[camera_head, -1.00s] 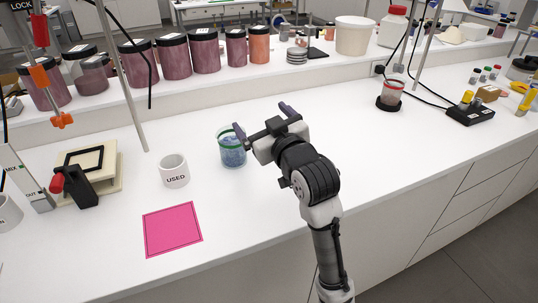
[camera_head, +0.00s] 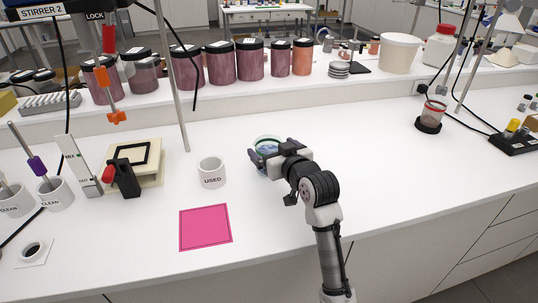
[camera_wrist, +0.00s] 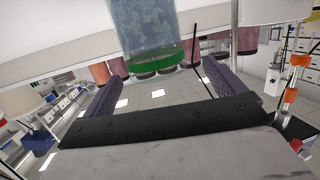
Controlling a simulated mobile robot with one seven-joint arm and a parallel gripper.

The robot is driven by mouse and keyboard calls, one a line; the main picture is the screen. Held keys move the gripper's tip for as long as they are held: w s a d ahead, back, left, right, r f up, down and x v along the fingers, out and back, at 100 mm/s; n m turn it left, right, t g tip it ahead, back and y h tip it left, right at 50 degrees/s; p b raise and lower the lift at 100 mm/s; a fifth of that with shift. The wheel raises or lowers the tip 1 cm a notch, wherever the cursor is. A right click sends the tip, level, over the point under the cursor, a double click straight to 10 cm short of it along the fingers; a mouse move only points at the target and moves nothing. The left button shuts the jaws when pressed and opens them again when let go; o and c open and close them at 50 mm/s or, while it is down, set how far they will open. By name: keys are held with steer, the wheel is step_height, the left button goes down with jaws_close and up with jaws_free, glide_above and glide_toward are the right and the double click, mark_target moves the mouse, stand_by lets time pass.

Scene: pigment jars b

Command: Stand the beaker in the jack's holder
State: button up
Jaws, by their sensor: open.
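The beaker (camera_head: 266,146) is clear with a green band and holds blue liquid. It stands on the white bench, partly hidden by my gripper (camera_head: 270,152). In the wrist view the beaker (camera_wrist: 150,35) appears upside down between and beyond the fingertips, with no clear contact. My gripper is open, its fingers (camera_wrist: 163,72) spread to either side of it. What looks like the jack (camera_head: 150,180) is a cream block at the left. A black square frame (camera_head: 136,152), apparently its holder, lies on top and looks empty. A black part with a red knob (camera_head: 108,174) is at its front.
A white USED cup (camera_head: 212,180) stands between jack and beaker. A pink mat (camera_head: 205,228) lies in front. A MIX panel (camera_head: 80,168) and a hanging stirrer (camera_head: 110,85) are by the jack. Pigment jars (camera_head: 221,66) line the shelf.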

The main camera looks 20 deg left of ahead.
mark_target(264, 138)
steer(key=shift+p+x, duration=0.7)
steer(key=shift+x, duration=1.3)
steer(key=shift+w+d, duration=0.1)
steer(key=shift+d, duration=0.1)
steer(key=c, duration=1.4)
step_height(264, 138, up, 20)
steer(key=b, duration=0.2)
steer(key=shift+a+r+b, duration=0.1)
steer(key=shift+b, duration=0.25)
